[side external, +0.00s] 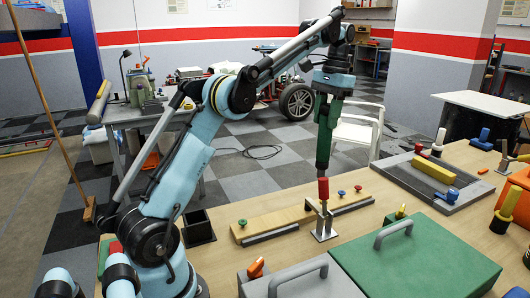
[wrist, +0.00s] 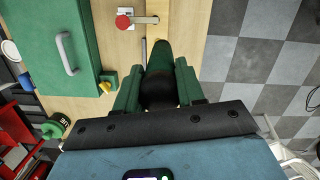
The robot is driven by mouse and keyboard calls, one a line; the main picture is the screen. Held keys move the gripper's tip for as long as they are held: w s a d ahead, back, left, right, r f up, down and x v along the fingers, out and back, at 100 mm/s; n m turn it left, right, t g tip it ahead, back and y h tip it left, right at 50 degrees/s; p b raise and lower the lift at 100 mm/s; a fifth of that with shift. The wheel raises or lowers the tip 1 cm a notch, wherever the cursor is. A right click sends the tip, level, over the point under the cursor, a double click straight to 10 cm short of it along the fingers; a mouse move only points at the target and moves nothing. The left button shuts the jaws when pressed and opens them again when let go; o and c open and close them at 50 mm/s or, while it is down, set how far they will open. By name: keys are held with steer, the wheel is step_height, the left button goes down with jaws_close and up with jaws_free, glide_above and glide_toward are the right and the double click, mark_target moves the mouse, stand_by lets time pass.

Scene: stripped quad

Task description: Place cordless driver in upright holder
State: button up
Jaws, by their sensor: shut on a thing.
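My gripper (side external: 327,97) is shut on a long green tool, which I take to be the cordless driver (side external: 323,147). The driver hangs nearly upright, its lower end just above a red-topped metal clamp (side external: 323,222) on the bench. In the wrist view the driver (wrist: 160,58) shows a green tapered end and a dark rounded part between the green fingers of my gripper (wrist: 157,85). A black square open-topped box (side external: 198,227), likely the upright holder, stands at the bench's left side, well left of the driver. I cannot make it out in the wrist view.
A green case (side external: 420,262) with a grey handle lies right of the clamp. A wooden strip (side external: 270,221) with coloured knobs lies between the black box and the clamp. A grey tray (side external: 402,172) with a yellow block (side external: 436,171) lies farther back.

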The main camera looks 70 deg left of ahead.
steer(key=s+a+r+m, duration=0.1)
steer(key=s+a+m, duration=0.15)
steer(key=s, duration=0.65)
steer(key=s+a+r+m+y, duration=0.1)
steer(key=s+r+m, duration=0.15)
steer(key=s, duration=0.55)
steer(key=s+a+m, duration=0.2)
steer(key=s+m, duration=0.1)
steer(key=s, duration=0.6)
steer(key=s+d+f+m, duration=0.2)
steer(key=s+f+m, duration=0.15)
steer(key=s, duration=0.55)
step_height(320, 180, down, 10)
steer(key=shift+w+d+t+y, duration=0.15)
steer(key=shift+w+t+y, duration=0.05)
steer(key=shift+t+y, duration=0.1)
steer(key=shift+f, duration=0.2)
steer(key=o, duration=1.2)
steer(key=shift+c, duration=0.2)
